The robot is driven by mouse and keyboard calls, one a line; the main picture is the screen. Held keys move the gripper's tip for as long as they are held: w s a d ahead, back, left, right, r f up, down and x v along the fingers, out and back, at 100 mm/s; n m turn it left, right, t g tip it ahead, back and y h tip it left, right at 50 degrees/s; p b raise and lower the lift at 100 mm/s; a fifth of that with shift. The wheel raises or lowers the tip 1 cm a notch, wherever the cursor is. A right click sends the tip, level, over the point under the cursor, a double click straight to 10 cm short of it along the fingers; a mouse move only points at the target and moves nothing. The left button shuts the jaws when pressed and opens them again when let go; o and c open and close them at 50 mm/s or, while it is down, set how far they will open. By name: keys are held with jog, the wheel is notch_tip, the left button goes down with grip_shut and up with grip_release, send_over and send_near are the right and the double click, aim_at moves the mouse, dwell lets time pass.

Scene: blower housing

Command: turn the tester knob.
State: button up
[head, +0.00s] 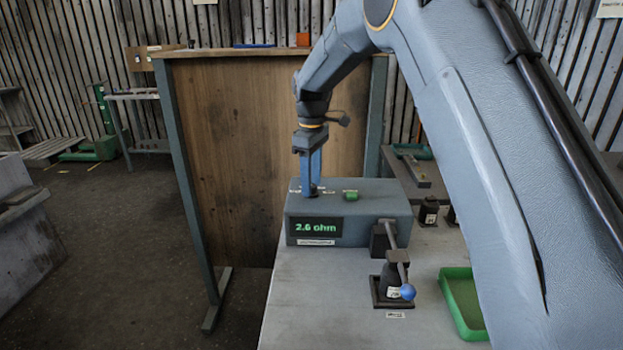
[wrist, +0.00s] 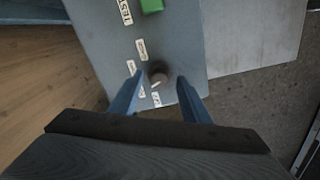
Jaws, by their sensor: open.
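The tester (head: 365,205) is a grey-blue box on the bench with a display reading "2.6 ohm". Its top also shows in the wrist view (wrist: 180,50). The tester knob (wrist: 158,72) is a small dark round knob on the tester's top, with small white labels around it. My gripper (head: 311,190) points down over the left part of the tester's top. In the wrist view my gripper (wrist: 157,88) is open, one blue finger on each side of the knob, with visible gaps. I cannot tell the fingertips' exact height.
A green button (head: 351,195) is on the tester's top, right of my gripper. A dark fixture with a blue ball-ended lever (head: 407,291) stands in front of the tester. A green tray (head: 462,300) lies at right. A wooden panel (head: 250,130) stands behind.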

jog(key=shift+c, duration=0.3)
jog(key=c, duration=1)
jog(key=shift+m, duration=0.3)
jog(key=m, duration=0.3)
jog(key=shift+m, duration=0.3)
jog(key=shift+w+m+p, duration=0.1)
jog(key=shift+m+p, duration=0.25)
jog(key=shift+m, duration=1.95)
jog(key=o, duration=1.1)
jog(key=shift+c, duration=0.2)
